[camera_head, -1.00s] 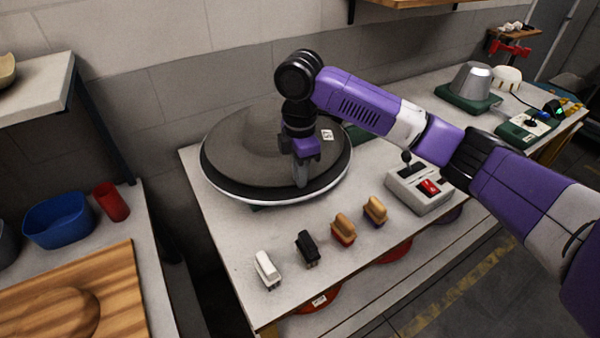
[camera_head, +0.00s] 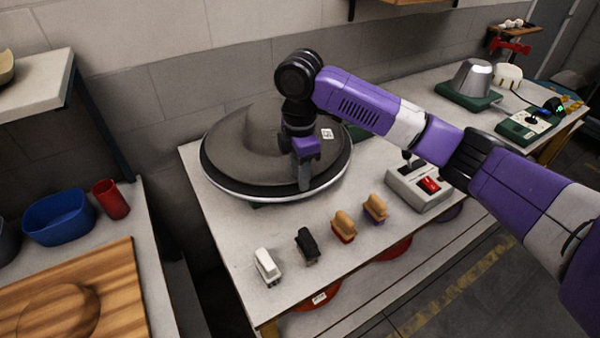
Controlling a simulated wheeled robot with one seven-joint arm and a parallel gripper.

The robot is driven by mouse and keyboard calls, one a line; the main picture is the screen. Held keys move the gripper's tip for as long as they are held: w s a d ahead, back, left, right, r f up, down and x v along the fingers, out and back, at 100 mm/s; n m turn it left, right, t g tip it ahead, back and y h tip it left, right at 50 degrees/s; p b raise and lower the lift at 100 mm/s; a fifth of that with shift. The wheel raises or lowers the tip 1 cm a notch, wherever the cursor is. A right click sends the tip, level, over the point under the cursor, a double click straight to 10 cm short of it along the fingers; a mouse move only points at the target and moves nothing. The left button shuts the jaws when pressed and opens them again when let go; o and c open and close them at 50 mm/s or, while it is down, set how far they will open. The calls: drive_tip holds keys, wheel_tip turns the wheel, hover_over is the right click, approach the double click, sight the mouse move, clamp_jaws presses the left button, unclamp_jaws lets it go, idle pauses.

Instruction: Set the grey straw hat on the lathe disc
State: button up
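Several brushes, one white (camera_head: 267,267) and one black (camera_head: 307,246) among them, stand along the table's front. A control box (camera_head: 415,190) with a lever and red switch is right of the disc. A metal cone (camera_head: 472,77) stands farther back. A blue bowl (camera_head: 60,218) is left.

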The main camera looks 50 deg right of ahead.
wheel_tip(320, 180, up, 8)
drive_tip(key=shift+f, duration=0.1)
idle(0.4)
